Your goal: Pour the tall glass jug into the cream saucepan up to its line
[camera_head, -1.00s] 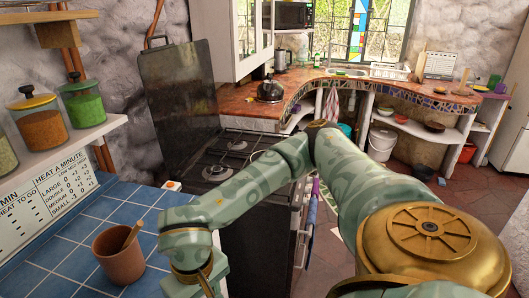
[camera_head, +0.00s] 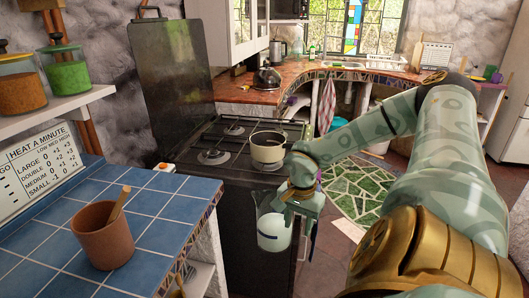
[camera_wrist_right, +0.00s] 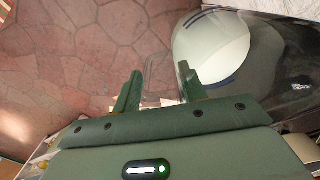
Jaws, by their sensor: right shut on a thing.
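The tall glass jug (camera_head: 272,232), holding white liquid, hangs nearly upright in front of the stove, below its top. My right gripper (camera_head: 299,199) is shut on the jug at its right side. In the right wrist view the jug (camera_wrist_right: 212,50) is right of the fingers (camera_wrist_right: 160,88); a clear part, probably its handle, lies between them. The cream saucepan (camera_head: 267,150) stands on the stove's front right, behind and above the jug, apart from it. Its inner line cannot be made out. My left gripper is not in view.
The dark stove (camera_head: 222,165) has bare burners left of the saucepan. A blue-tiled counter (camera_head: 165,205) at the left holds a terracotta pot (camera_head: 104,243) with a wooden utensil. Open floor with a green mat (camera_head: 350,190) lies to the right.

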